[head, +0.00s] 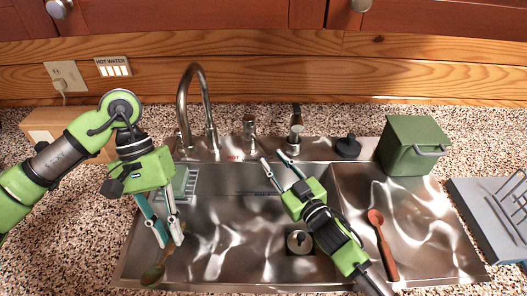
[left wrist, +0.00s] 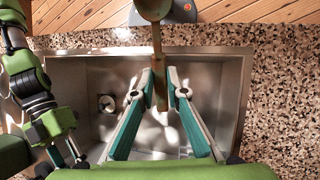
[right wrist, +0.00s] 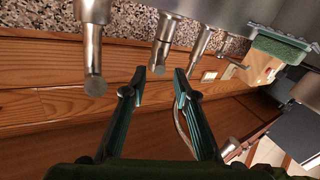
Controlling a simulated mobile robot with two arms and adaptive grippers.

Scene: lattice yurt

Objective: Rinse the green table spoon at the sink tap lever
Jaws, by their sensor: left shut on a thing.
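The green table spoon (head: 153,275) has an olive bowl and a brownish handle. My left gripper (head: 171,242) is shut on its handle over the left part of the sink (head: 225,272). In the left wrist view the spoon (left wrist: 152,10) has its bowl beyond the fingertips. My right gripper (head: 272,157) is open and empty near the sink's back edge, in front of the metal fittings. The curved tap (head: 194,95) stands at the back left. To its right are a short fitting (head: 250,132) and a taller one (head: 296,125); I cannot tell which is the lever.
A red spoon (head: 380,240) lies in the right basin. A green box (head: 410,150) stands behind it, beside a black stopper (head: 348,147). A grey dish rack (head: 490,215) is at the right. A drain (head: 299,241) is in the main basin.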

